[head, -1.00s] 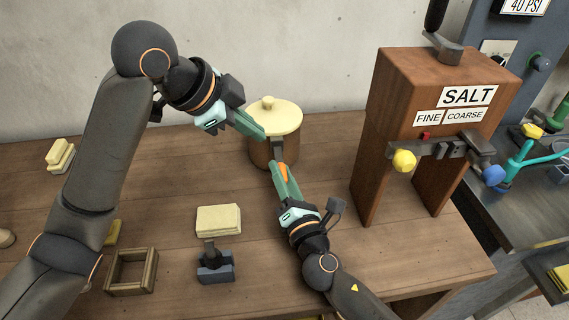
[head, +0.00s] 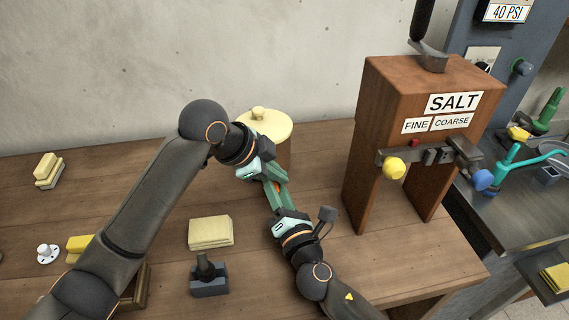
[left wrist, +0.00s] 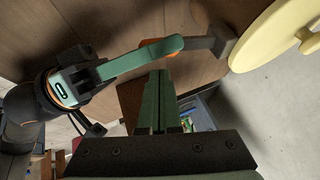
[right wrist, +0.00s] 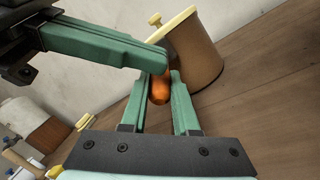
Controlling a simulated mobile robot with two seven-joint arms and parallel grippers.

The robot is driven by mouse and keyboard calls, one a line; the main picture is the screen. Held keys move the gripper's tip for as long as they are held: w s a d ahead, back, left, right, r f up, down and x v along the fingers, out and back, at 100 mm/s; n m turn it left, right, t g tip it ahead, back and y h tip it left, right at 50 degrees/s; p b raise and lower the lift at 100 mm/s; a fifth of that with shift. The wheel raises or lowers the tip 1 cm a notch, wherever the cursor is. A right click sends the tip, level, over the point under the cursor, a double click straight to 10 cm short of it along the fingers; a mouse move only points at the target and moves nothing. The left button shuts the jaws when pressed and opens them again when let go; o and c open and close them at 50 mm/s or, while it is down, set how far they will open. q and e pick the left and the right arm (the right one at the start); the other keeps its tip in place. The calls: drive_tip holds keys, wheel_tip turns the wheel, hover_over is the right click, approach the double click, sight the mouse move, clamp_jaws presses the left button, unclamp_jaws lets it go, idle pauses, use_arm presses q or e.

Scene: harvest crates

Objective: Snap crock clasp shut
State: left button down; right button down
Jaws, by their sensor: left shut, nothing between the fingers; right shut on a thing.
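The crock (right wrist: 203,62), a brown pot with a cream lid (head: 265,126), stands upright at the back of the table, its front partly hidden by my grippers. Its dark grey clasp arm (left wrist: 212,44) reaches from the lid's edge in the left wrist view. The clasp's orange handle (right wrist: 160,90) is between my right gripper's fingers, and that gripper (right wrist: 160,82) is shut on it. My left gripper (left wrist: 160,74) is shut and empty. Its closed fingers (right wrist: 110,46) reach across just beside the handle and the right fingertips; whether they touch is unclear.
Cream slabs (head: 210,232) and a dark block with a handle (head: 209,279) lie in front. A stack (head: 48,170) sits at far left.

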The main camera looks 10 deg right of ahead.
use_arm(q)
drive_tip(key=shift+a+f, duration=0.2)
drive_tip(key=shift+a, duration=0.05)
use_arm(e)
drive_tip(key=shift+r, duration=0.2)
use_arm(q)
drive_tip(key=shift+w+a+f+t, duration=0.1)
drive_tip(key=shift+a+f+t, duration=0.25)
drive_tip(key=shift+f, duration=0.2)
drive_tip(key=shift+w+a+f, duration=0.1)
drive_tip(key=shift+f, duration=0.05)
use_arm(e)
drive_tip(key=c, duration=0.7)
unclamp_jaws()
drive_tip(key=shift+o, duration=0.2)
